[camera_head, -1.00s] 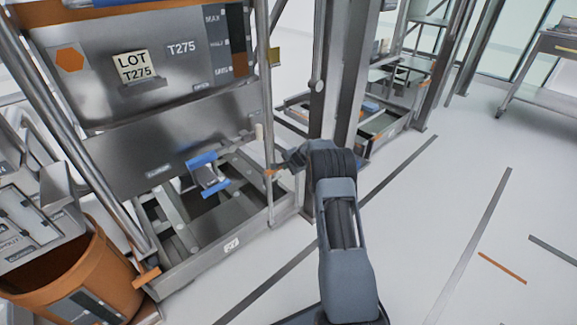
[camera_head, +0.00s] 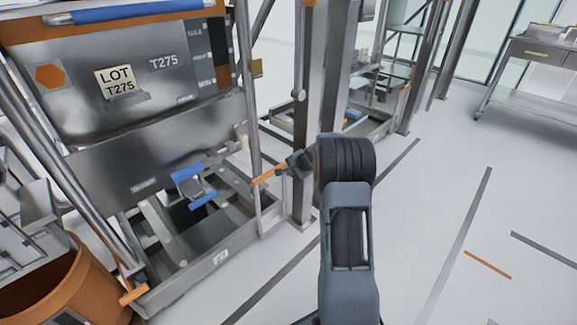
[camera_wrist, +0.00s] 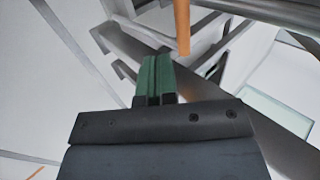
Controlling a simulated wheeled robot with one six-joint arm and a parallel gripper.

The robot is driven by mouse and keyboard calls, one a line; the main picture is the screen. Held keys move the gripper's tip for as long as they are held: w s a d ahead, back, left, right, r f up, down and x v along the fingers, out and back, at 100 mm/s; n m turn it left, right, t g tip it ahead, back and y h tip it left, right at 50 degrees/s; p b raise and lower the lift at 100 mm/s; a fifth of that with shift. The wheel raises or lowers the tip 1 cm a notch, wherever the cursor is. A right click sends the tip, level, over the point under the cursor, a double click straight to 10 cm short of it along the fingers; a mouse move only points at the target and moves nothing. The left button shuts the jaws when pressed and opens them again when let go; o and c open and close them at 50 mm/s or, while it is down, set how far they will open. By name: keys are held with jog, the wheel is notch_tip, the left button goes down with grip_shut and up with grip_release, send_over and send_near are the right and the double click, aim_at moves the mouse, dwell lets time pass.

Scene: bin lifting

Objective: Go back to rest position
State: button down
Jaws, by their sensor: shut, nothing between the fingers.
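My gripper (camera_wrist: 154,78) shows in the wrist view with its two green fingers together and nothing between them. In the head view my arm reaches forward and its far end is by the right post of the bin frame, beside an orange handle (camera_head: 268,175); the fingers are too hidden there to make out. In the wrist view an orange bar (camera_wrist: 182,26) hangs just beyond the fingertips to the right, and I see a gap between them. The metal bin (camera_head: 150,72) marked LOT T275 sits up in its frame at left.
A blue-handled latch (camera_head: 194,186) is at the frame's lower front. An orange-rimmed container (camera_head: 75,285) stands at the lower left. Metal posts (camera_head: 322,100) rise behind my arm. A cart (camera_head: 540,75) is at the far right. The white floor on the right is open.

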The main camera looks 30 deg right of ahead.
jog(key=s+a+r+n+g+p, duration=0.15)
jog(key=s+a+r+p, duration=0.35)
jog(key=r, duration=0.5)
jog(key=s+a+r+n+p, duration=0.3)
jog(key=a+r+p, duration=0.25)
jog(key=r, duration=0.35)
jog(key=s+a+r+n+g+p, duration=0.1)
jog(key=s+a+r+n+p, duration=0.25)
jog(key=r+p, duration=0.5)
jog(key=s+a+r+n+g+h+p, duration=0.1)
jog(key=s+a+r+n+p, duration=0.1)
jog(key=s+r+p, duration=0.5)
jog(key=s+a+r+n+h+p, duration=0.1)
jog(key=s+a+r+n+p, duration=0.2)
jog(key=s+r+p, duration=0.3)
jog(key=s+r+n, duration=0.1)
jog(key=s+r, duration=0.4)
jog(key=s, duration=0.2)
jog(key=shift+s+a+n+g+h+p, duration=0.3)
jog(key=shift+s+a+g+p, duration=0.05)
